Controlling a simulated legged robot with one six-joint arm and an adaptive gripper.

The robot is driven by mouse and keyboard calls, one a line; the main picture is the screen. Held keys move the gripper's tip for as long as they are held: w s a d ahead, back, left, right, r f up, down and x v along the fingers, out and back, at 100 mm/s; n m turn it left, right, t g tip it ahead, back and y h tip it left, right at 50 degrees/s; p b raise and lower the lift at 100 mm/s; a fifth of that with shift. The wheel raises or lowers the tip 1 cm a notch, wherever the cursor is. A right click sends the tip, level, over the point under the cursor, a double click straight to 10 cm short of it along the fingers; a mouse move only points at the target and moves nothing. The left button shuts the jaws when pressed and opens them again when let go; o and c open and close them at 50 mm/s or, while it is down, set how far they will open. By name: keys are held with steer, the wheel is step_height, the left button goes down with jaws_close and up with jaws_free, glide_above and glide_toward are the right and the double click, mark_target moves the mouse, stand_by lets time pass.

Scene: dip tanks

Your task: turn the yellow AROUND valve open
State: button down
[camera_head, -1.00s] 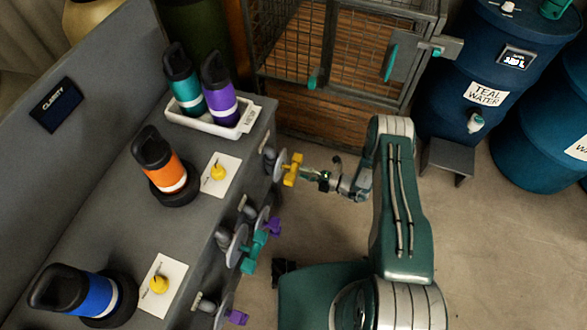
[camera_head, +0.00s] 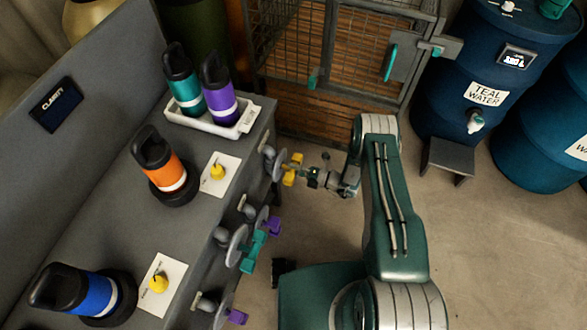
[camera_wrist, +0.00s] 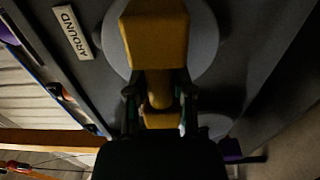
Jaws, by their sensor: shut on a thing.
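The yellow valve handle (camera_head: 292,169) sticks out from the front face of the grey bench, near its far end. In the wrist view the yellow handle (camera_wrist: 155,40) fills the top middle, in front of a round grey disc (camera_wrist: 206,40). A white label reading AROUND (camera_wrist: 74,32) is to its left. My gripper (camera_head: 308,174) reaches the handle from the right. In the wrist view its dark fingers (camera_wrist: 160,108) sit on both sides of the yellow stem and are shut on it. The fingertips are partly hidden by the handle.
A teal valve (camera_head: 252,250) and purple valves (camera_head: 273,225) sit nearer along the same bench face. A wire cage (camera_head: 330,60) is behind my arm. Blue barrels (camera_head: 460,90) stand at right.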

steer(key=shift+f+n, duration=0.15)
steer(key=shift+n, duration=0.15)
steer(key=n, duration=0.3)
steer(key=shift+s+n, duration=0.1)
steer(key=shift+n, duration=0.2)
steer(key=n, duration=0.4)
steer(key=shift+n, duration=0.3)
steer(key=n, duration=0.4)
steer(key=shift+n, duration=2.5)
steer(key=shift+c, duration=2.4)
jaws_free()
